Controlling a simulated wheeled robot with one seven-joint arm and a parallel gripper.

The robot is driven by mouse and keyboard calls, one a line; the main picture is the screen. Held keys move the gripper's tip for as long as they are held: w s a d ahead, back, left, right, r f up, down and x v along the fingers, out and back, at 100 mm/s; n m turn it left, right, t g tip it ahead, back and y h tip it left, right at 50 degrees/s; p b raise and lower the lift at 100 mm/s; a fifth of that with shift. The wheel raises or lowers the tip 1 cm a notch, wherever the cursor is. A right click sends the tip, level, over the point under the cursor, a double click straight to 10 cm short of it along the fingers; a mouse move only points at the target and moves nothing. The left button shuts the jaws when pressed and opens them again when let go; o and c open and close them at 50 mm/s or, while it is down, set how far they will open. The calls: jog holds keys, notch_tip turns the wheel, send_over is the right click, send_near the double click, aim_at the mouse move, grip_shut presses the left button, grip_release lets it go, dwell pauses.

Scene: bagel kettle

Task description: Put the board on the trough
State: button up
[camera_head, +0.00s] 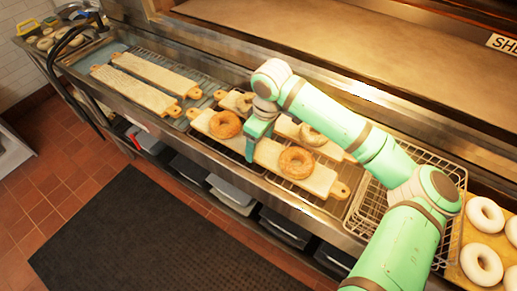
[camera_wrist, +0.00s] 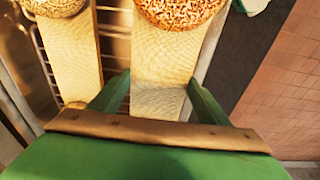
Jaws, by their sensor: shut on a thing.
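The front wooden board (camera_head: 267,154) has a handle at each end and carries two bagels, a seeded one (camera_head: 225,124) on the left and another browned one (camera_head: 297,162) on the right. My gripper (camera_head: 252,148) comes down over its middle, between the bagels. In the wrist view my fingers (camera_wrist: 158,98) straddle the board (camera_wrist: 160,70) across its width, shut on it. A seeded bagel (camera_wrist: 180,8) lies just beyond them. The long metal trough (camera_head: 190,133) runs along the counter with wire racks in it. Whether the board touches the rack beneath is unclear.
A second board (camera_head: 285,126) with bagels lies close behind, partly hidden by my arm. Two empty boards (camera_head: 150,73) lie on the trough's left part. A wire basket (camera_head: 365,205) and a tray of pale bagels (camera_head: 456,272) are at right. A dark mat (camera_head: 140,230) covers the floor.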

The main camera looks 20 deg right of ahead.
aim_at(260, 147)
notch_tip(260, 147, down, 3)
jog(key=shift+f, duration=0.15)
jog(key=shift+a, duration=0.2)
jog(key=o, duration=1.4)
jog(key=shift+s+f, duration=0.1)
jog(key=shift+d, duration=0.1)
notch_tip(260, 147, up, 12)
jog(key=s, duration=0.1)
jog(key=shift+d, duration=0.45)
